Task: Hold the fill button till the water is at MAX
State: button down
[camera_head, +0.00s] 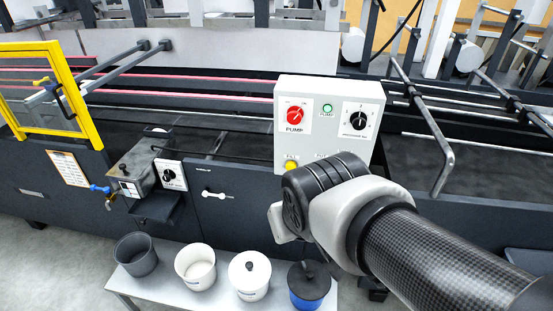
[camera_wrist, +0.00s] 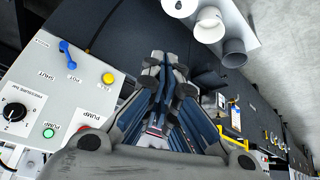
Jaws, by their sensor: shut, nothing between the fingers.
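A yellow button (camera_head: 291,166) sits at the lower left of the white control panel (camera_head: 346,100), under a partly covered label that seems to read FILL. The yellow button also shows in the wrist view (camera_wrist: 108,78), uncovered. My gripper (camera_wrist: 168,72) is shut and empty in the wrist view. Its fingertips appear to the right of the yellow button in that picture, with a gap between. In the head view my wrist and arm hide the fingers and the panel's lower part. I cannot make out any water level or MAX mark.
The panel carries a red pump switch (camera_head: 295,115), a lit green lamp (camera_head: 327,108), a black pressure knob (camera_head: 357,120) and a blue lever (camera_wrist: 68,54). Several pots, including a blue one (camera_head: 308,290), stand on a low bench below.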

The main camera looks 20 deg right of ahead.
aim_at(291, 167)
jog(key=w+d+f+t+p, duration=0.2)
jog(key=w+d, duration=0.3)
jog(key=w, duration=0.5)
jog(key=w+d+f+t+p, duration=0.2)
jog(key=w+d+f, duration=0.15)
jog(key=w, duration=0.55)
notch_tip(291, 167, down, 12)
jog(key=w+d+m+t+y+p, duration=0.1)
jog(key=m+t+y+p, duration=0.3)
jog(key=t+p, duration=0.1)
jog(key=shift+w+d+r+t, duration=0.15)
jog(key=shift+r+t, duration=0.05)
jog(key=shift+t, duration=0.3)
jog(key=w+d+b, duration=0.1)
jog(key=w+d, duration=0.4)
jog(key=w, duration=0.2)
jog(key=shift+w, duration=0.2)
jog(key=shift+w+d+b, duration=0.1)
jog(key=shift+b, duration=0.25)
